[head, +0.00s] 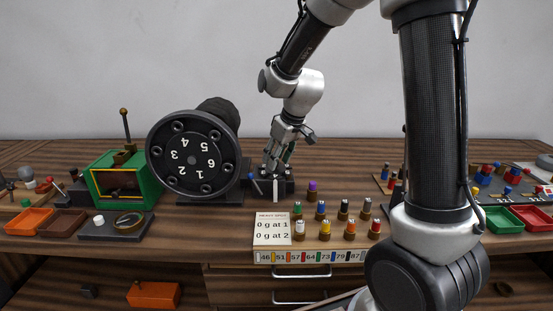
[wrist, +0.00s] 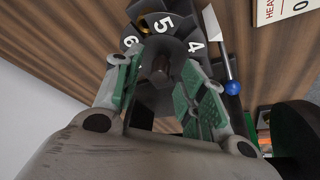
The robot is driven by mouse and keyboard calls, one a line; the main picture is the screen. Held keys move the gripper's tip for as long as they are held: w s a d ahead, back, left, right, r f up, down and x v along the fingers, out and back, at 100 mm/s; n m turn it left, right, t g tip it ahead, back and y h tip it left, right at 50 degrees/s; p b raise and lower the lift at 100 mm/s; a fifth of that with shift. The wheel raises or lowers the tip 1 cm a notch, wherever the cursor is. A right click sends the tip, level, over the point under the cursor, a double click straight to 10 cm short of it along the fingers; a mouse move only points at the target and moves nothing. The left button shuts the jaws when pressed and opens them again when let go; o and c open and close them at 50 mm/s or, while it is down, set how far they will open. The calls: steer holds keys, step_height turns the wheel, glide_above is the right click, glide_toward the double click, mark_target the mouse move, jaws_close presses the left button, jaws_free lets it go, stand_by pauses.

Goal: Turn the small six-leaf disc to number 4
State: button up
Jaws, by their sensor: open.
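The small six-leaf disc (wrist: 165,24) is dark, with white numbers on its leaves. In the wrist view 6, 5 and 4 show; the rest is hidden by my gripper. A white pointed piece (wrist: 213,25) lies beside the leaf marked 4. A dark upright knob (wrist: 158,66) rises at the disc. My gripper (wrist: 168,85) is open, its green-padded fingers on either side of this knob; I cannot tell whether they touch it. In the head view my gripper (head: 278,155) points down over the small dark device, right of the big drum.
A large black drum (head: 196,162) numbered 1 to 6 stands close on the left. A blue-tipped lever (wrist: 232,87) is close to my gripper. A card (head: 271,228) and several coloured pegs stand in front. A green box (head: 147,190) is farther left.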

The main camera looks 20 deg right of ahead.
steer(key=v, duration=1.1)
stand_by(0.4)
steer(key=s+d+m+h, duration=0.1)
steer(key=s+d, duration=0.4)
steer(key=s, duration=0.7)
steer(key=s+d+r+m+h, duration=0.1)
steer(key=s+d+m, duration=0.3)
steer(key=s, duration=0.9)
steer(key=shift+s+d+r, duration=0.2)
steer(key=shift+d+r, duration=0.1)
steer(key=shift+d, duration=0.5)
